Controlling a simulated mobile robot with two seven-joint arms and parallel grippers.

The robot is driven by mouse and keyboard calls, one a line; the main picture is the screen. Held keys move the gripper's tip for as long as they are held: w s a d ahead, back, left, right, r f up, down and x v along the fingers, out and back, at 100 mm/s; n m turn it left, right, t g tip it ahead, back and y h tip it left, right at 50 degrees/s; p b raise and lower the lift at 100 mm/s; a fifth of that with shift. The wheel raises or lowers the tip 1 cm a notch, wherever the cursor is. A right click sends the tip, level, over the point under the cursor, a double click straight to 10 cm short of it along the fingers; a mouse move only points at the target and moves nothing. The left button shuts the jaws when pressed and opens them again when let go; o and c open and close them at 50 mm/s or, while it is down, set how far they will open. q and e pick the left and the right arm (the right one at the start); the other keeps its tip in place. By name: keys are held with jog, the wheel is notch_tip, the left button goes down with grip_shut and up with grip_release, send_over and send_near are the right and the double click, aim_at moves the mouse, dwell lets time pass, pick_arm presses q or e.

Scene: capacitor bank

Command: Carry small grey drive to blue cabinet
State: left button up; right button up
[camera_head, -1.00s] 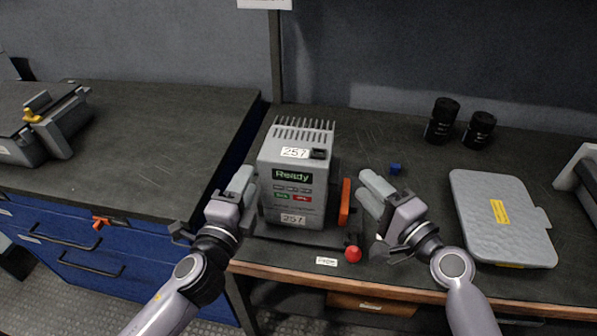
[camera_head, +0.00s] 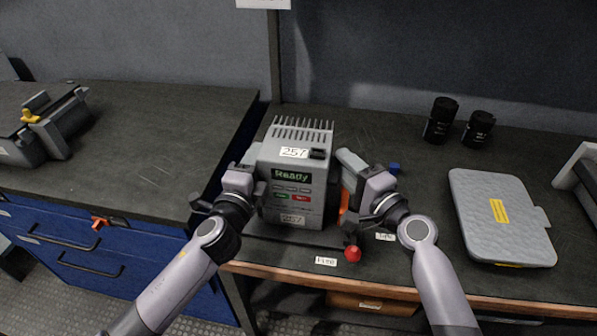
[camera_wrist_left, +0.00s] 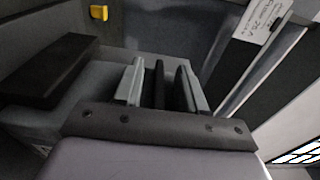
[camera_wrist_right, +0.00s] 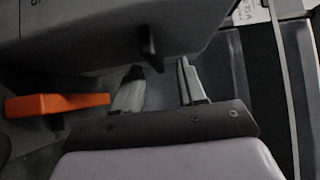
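The small grey drive (camera_head: 291,165) stands upright on the right bench, with a lit "Ready" panel facing me. The blue cabinet (camera_head: 95,245), with a dark top (camera_head: 150,150), is to its left. My left gripper (camera_head: 251,165) is at the drive's left side. In the left wrist view its fingers (camera_wrist_left: 160,85) are apart, with a dark upright bar between them and gaps on both sides. My right gripper (camera_head: 350,168) is at the drive's right side. In the right wrist view its fingers (camera_wrist_right: 160,85) are apart, with a dark handle (camera_wrist_right: 150,48) between and beyond them.
An orange part (camera_wrist_right: 55,104) lies beside the right fingers. A red knob (camera_head: 352,254) is at the bench front. A grey case (camera_head: 500,220), black cylinders (camera_head: 441,120) and a small blue block (camera_head: 394,168) are to the right. A grey device (camera_head: 50,130) occupies the cabinet top's left; its middle is clear.

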pick_arm(q)
grip_shut()
pick_arm(e)
grip_shut()
dwell(0.9)
pick_arm(q)
jog(key=shift+r, duration=0.15)
pick_arm(e)
jog(key=shift+r, duration=0.15)
